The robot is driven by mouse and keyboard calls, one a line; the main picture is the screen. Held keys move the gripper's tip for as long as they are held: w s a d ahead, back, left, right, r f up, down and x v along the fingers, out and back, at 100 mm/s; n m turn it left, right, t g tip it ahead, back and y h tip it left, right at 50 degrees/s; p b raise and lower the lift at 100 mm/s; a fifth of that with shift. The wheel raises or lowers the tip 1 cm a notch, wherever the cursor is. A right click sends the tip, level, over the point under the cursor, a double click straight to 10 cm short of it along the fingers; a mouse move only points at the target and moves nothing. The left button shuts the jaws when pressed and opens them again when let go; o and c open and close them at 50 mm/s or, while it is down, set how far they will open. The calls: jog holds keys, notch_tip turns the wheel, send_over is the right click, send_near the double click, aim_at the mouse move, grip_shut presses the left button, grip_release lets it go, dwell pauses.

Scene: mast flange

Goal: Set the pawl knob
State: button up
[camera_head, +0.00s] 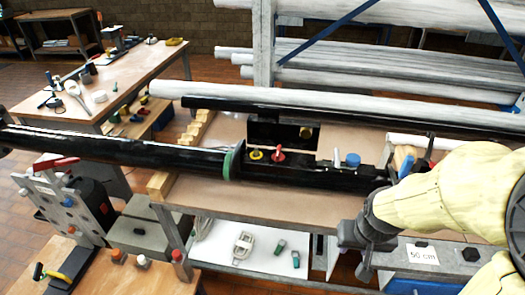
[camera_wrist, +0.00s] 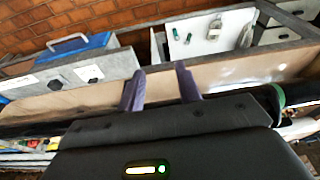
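A black mast tube (camera_head: 110,143) lies across the bench, with a green ring (camera_head: 233,162) near its middle. Right of the ring, a black fitting carries a yellow knob (camera_head: 256,155), a red knob (camera_head: 278,156) and a blue knob (camera_head: 352,159). A small brass-coloured knob (camera_head: 306,132) sits on a dark upright plate behind. I cannot tell which is the pawl knob. My gripper (camera_head: 364,270) hangs at the bench's front edge, right of and nearer than the knobs. In the wrist view my gripper (camera_wrist: 160,88) has its two fingers apart with nothing between them; no knob shows clearly there.
My arm covers the bench's right end. Pale pipes (camera_head: 390,75) lie on a rack behind. The bench top (camera_head: 290,203) in front of the tube is clear. Small green tools (camera_head: 281,247) lie on the white shelf below. A blue toolbox (camera_wrist: 75,50) shows in the wrist view.

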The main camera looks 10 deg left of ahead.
aim_at(279, 150)
jog(key=shift+a, duration=0.15)
jog(key=w+a+r+p, duration=0.3)
jog(key=w+a+r, duration=0.1)
jog(key=w, duration=0.6)
jog(key=w+a+r+p, duration=0.3)
jog(key=w+a+r, duration=0.15)
jog(key=w, duration=0.45)
jog(key=w+a+r+t+p, duration=0.1)
jog(key=w+a+p, duration=0.1)
jog(key=w+a, duration=0.4)
jog(key=w+a+r+t+p, duration=0.1)
jog(key=w+a+r+p, duration=0.1)
jog(key=w+a, duration=0.3)
jog(key=shift+w+a+r, duration=0.25)
jog(key=shift+w+a, duration=0.15)
jog(key=shift+a, duration=0.5)
jog(key=p+x, duration=0.7)
jog(key=x, duration=1)
jog(key=shift+d+f, duration=0.15)
jog(key=shift+f, duration=0.1)
